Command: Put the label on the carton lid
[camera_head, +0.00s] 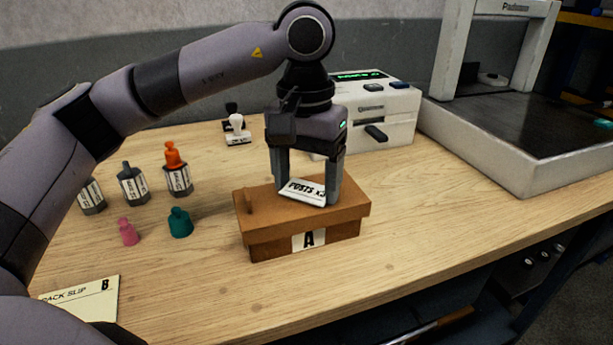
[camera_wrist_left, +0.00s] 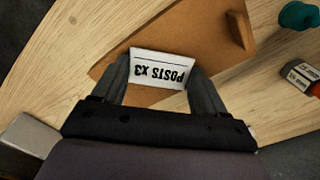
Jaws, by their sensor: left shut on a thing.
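The white label (camera_head: 303,191) reads "POSTS X3" and is between the fingers of my left gripper (camera_head: 308,190), which is shut on it. The label is at the top of the brown carton lid (camera_head: 345,205); I cannot tell whether it touches the surface. The closed carton has an "A" tag (camera_head: 309,239) on its front. In the left wrist view the label (camera_wrist_left: 160,68) spans between both fingertips, over the lid (camera_wrist_left: 205,35). My right gripper is not in view.
A white label printer (camera_head: 375,110) stands behind the carton. Teal (camera_head: 180,222), pink (camera_head: 128,232) and orange (camera_head: 174,155) pieces stand to the left. A pack slip marked B (camera_head: 95,300) lies front left. A large white-framed machine (camera_head: 520,150) is at right. The table right of the carton is clear.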

